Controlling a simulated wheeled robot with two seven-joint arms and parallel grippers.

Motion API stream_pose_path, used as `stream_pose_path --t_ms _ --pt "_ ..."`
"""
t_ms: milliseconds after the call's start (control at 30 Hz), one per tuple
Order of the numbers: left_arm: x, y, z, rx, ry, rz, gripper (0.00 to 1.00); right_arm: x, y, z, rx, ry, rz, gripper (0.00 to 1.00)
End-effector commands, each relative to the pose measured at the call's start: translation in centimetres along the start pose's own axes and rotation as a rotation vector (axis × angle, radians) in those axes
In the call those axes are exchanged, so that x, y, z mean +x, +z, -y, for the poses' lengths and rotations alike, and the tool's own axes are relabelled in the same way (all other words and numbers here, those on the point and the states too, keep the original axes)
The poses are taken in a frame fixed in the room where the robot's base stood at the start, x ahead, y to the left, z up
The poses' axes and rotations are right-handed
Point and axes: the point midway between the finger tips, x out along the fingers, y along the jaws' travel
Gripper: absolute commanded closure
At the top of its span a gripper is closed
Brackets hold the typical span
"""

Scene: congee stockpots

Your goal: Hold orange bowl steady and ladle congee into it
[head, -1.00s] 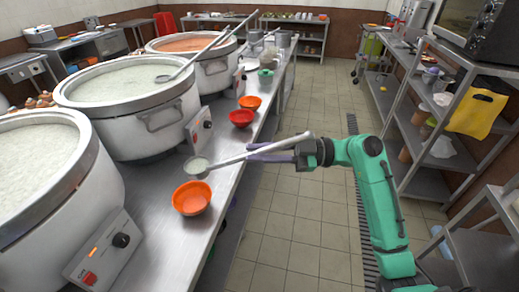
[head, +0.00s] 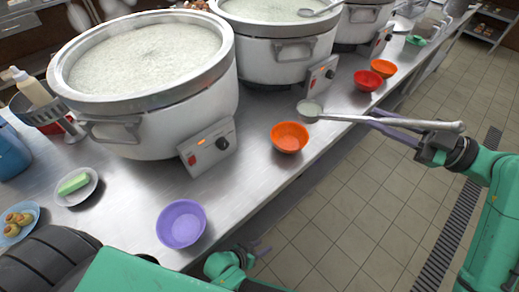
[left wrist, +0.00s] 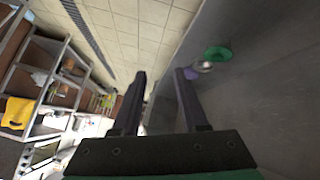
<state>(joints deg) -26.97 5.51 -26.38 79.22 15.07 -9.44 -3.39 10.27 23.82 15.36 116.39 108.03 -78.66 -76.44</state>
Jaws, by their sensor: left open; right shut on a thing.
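The near orange bowl (head: 289,138) stands upright and apparently empty on the steel counter, in front of the middle stockpot. My right gripper (head: 392,128) is shut on the long handle of the ladle (head: 350,118). The ladle's cup (head: 310,107) holds pale congee and sits just beyond the orange bowl's upper right rim, not over its middle. My left gripper (head: 262,248) is low, past the counter's edge, right of the purple bowl and well apart from the orange bowl. The left wrist view shows its open, empty fingers (left wrist: 160,90).
Large stockpots of congee (head: 140,60) line the counter (head: 240,180). A purple bowl (head: 181,224) stands near the front edge. A red bowl (head: 368,80) and another orange bowl (head: 383,68) stand farther along. A plate with a green item (head: 76,186) lies left. The aisle floor is open.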

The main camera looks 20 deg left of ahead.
Motion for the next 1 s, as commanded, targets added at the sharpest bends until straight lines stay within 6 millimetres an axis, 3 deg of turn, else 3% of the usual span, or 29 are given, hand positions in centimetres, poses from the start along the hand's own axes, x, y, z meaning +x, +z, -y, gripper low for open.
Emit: stream_pose_path --t_ms 33,200,300,400,467,500,600,700,800,1000 --pt "-0.1 -2.5 -1.5 -0.01 0.031 -0.045 0.57 0.0 -0.1 0.0 -0.001 0.001 -0.002 1.0" --pt "-1.6 -10.9 -6.9 -0.049 0.146 -0.191 0.57 0.0 -0.1 0.0 -0.001 0.001 -0.002 1.0" --pt "-3.3 -16.1 -9.4 -0.069 0.202 -0.278 0.57 0.0 -0.1 0.0 -0.001 0.001 -0.002 1.0" --pt "-5.4 -21.5 -10.4 -0.086 0.221 -0.369 0.57 0.0 -0.1 0.0 -0.001 0.001 -0.002 1.0" --pt "-6.8 -24.8 -9.6 -0.103 0.197 -0.421 0.57 0.0 -0.1 0.0 -0.001 0.001 -0.002 1.0" --pt "-7.5 -26.6 -8.2 -0.123 0.161 -0.446 0.57 0.0 -0.1 0.0 -0.001 0.001 -0.002 1.0" --pt "-8.6 -29.6 -3.5 -0.198 0.035 -0.485 0.57 0.0 -0.1 0.0 -0.001 0.001 -0.002 1.0" --pt "-9.7 -31.4 0.3 -0.271 -0.072 -0.523 0.57 0.0 -0.1 0.0 -0.001 0.001 -0.002 1.0" --pt "-10.7 -32.5 2.8 -0.322 -0.143 -0.56 0.57 0.0 -0.1 0.0 -0.001 0.001 -0.002 1.0" --pt "-11.0 -33.5 4.4 -0.359 -0.185 -0.587 0.57 0.0 -0.1 0.0 -0.001 0.001 -0.002 1.0"
